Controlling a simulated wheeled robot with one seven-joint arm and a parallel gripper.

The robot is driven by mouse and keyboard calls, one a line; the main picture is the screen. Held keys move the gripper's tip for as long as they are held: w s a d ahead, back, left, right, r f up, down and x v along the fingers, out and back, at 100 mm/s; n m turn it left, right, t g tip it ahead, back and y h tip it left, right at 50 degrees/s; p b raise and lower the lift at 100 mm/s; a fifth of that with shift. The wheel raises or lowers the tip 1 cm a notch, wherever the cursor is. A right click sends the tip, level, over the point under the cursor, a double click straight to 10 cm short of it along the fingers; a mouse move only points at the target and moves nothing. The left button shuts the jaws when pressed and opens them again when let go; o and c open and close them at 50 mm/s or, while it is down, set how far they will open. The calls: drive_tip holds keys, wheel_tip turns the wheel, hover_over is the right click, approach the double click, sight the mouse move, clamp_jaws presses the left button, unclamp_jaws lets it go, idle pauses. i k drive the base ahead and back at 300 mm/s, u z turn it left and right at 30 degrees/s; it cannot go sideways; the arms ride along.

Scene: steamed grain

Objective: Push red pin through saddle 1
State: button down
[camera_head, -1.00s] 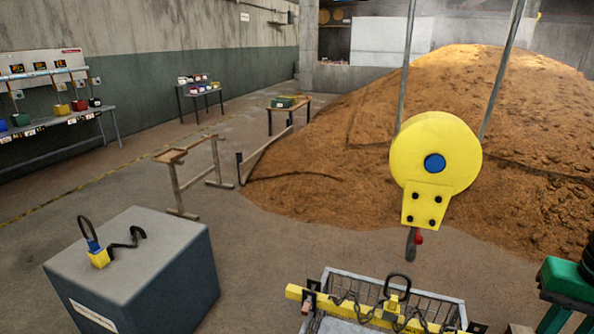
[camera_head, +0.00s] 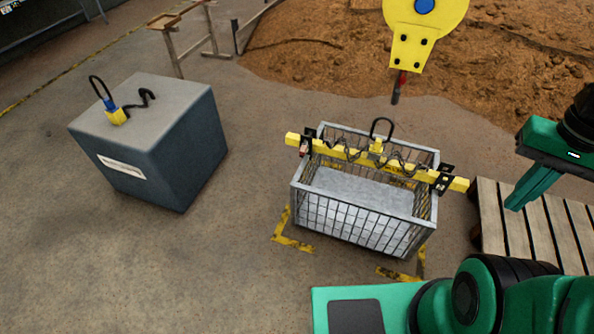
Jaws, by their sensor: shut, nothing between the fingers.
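A yellow beam (camera_head: 412,170) lies across the top of a wire basket (camera_head: 365,235), with a black saddle bracket near each end. The left bracket (camera_head: 306,146) has a small reddish pin (camera_head: 303,151) at its side; how far it goes through is too small to tell. The right bracket (camera_head: 445,180) shows no clear red pin. No number is readable on either bracket. My green gripper (camera_head: 514,207) is at the right, pointing down-left, apart from the beam's right end. Its fingers are together and it holds nothing visible.
A yellow hook block (camera_head: 425,25) hangs above and behind the basket, its hook (camera_head: 397,90) having a red part. A grey block (camera_head: 150,150) with a shackle stands left. A wooden pallet (camera_head: 540,225) lies under my gripper's side. Floor between block and basket is clear.

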sight(304, 147)
drive_tip(key=k, duration=0.85)
drive_tip(key=u, duration=0.5)
drive_tip(key=i, duration=0.65)
drive_tip(key=u, duration=0.6)
drive_tip(key=i, duration=0.85)
drive_tip(key=z, duration=0.65)
drive_tip(key=i, duration=0.7)
drive_tip(key=z, duration=0.55)
